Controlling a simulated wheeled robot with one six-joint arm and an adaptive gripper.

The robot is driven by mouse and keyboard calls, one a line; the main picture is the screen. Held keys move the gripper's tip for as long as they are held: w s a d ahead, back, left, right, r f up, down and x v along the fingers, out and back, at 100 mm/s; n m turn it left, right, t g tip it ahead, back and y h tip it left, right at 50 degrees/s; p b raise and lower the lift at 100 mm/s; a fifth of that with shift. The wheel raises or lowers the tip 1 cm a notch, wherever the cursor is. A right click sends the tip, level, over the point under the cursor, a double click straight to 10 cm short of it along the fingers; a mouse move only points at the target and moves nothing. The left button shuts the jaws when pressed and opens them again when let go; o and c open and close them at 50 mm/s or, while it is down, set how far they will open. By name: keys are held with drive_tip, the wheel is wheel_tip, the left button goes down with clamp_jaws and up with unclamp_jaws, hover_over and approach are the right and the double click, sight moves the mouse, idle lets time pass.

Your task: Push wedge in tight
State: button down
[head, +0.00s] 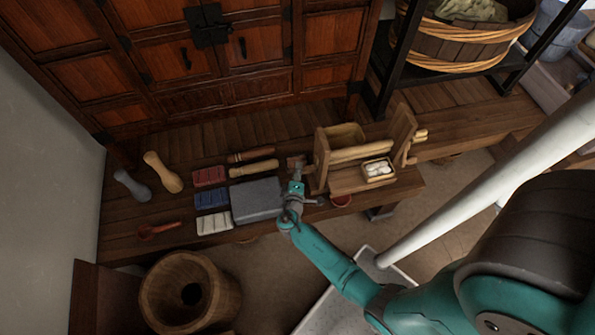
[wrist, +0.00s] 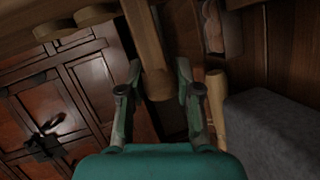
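The wooden press-like frame (head: 320,158), with uprights and a long bar, stands on the right part of the low bench. I cannot pick out the wedge with certainty. My gripper (head: 296,172) is at the left side of this frame, close to a small brown piece (head: 295,162). In the wrist view, my gripper (wrist: 159,72) has its fingers apart. A wooden bar with a blunt end (wrist: 159,86) shows between them, with a dark gap beside the right finger. Contact is not clear. Round peg ends (wrist: 94,15) show at upper left.
On the bench (head: 120,222), left of my gripper, lie a grey block (head: 257,201), coloured bundles (head: 211,197), tan and dark rods (head: 253,168) and a red ladle (head: 158,229). A small box (head: 378,180) of white things is at right. A cabinet (head: 245,60) stands behind.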

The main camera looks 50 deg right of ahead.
sight(307, 172)
drive_tip(key=shift+s+d, duration=0.5)
drive_tip(key=shift+d, duration=0.2)
drive_tip(key=shift+s+d, duration=0.5)
drive_tip(key=shift+d, duration=0.2)
drive_tip(key=c, duration=0.8)
unclamp_jaws()
drive_tip(key=shift+d, duration=0.1)
drive_tip(key=shift+v, duration=6)
drive_tip(key=shift+f, duration=0.1)
